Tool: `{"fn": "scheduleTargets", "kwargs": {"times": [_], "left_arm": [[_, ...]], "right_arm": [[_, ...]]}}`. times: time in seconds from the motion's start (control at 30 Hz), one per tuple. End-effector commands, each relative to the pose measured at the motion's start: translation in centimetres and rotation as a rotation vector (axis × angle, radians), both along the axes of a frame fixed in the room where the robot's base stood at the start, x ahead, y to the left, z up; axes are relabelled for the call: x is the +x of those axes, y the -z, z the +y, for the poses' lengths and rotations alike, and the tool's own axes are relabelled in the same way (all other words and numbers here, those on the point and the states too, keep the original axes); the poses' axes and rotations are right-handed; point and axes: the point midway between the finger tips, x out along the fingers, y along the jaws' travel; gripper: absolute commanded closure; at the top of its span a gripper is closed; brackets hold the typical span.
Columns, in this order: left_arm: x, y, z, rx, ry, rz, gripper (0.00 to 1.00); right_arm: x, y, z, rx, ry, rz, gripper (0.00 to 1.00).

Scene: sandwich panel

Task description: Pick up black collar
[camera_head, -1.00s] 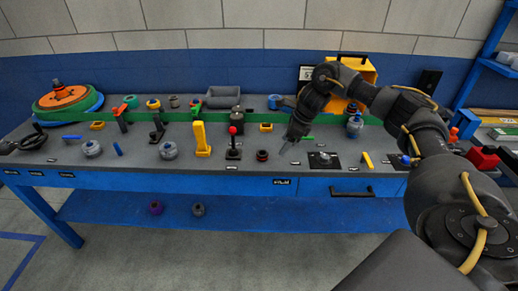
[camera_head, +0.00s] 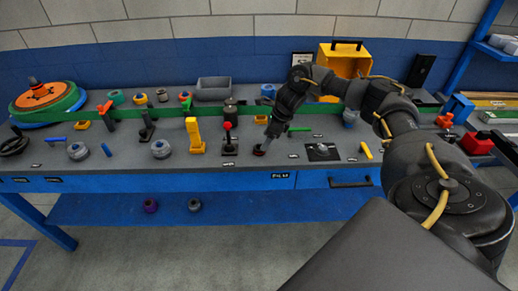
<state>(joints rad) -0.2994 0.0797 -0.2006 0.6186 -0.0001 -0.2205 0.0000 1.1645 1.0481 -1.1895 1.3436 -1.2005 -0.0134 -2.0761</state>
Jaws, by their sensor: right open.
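The black collar (camera_head: 259,151), small and round with a reddish centre, lies near the front edge of the bench (camera_head: 110,172). It is partly hidden by my right gripper (camera_head: 264,147). The right gripper points down and left, with its tips right at the collar. It is open, and I cannot tell whether the fingers touch the collar or straddle it. My left gripper is not in view.
A red-knobbed lever (camera_head: 228,140) and a yellow upright block (camera_head: 194,136) stand left of the collar. A dark plate with a knob (camera_head: 322,151) lies to the right. A yellow open box (camera_head: 343,62) stands behind my right arm.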

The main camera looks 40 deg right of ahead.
Motion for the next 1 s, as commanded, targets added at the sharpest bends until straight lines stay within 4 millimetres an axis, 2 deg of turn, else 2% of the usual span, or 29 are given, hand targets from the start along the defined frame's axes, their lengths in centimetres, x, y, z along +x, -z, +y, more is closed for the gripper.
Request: {"fn": "scheduleTargets", "kwargs": {"times": [0.1, 0.3, 0.5, 0.7, 0.77, 1.0], "left_arm": [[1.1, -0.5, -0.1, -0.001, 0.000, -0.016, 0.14], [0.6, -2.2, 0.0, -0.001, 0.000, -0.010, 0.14], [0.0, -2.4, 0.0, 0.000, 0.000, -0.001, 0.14], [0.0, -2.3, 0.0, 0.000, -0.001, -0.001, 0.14], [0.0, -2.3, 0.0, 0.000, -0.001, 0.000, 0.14], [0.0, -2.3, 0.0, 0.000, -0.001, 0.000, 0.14]], "right_arm": [[0.2, 0.3, 0.3, 0.001, -0.001, 0.002, 0.32], [1.5, 2.5, 1.6, 0.000, 0.000, 0.004, 0.32], [2.0, 4.4, 2.0, 0.000, -0.001, 0.003, 0.32], [2.0, 4.5, 2.0, 0.000, -0.001, 0.001, 0.32], [2.0, 4.5, 2.0, 0.000, -0.001, 0.001, 0.37], [2.1, 4.5, 2.0, 0.000, -0.001, 0.000, 0.68]]}}
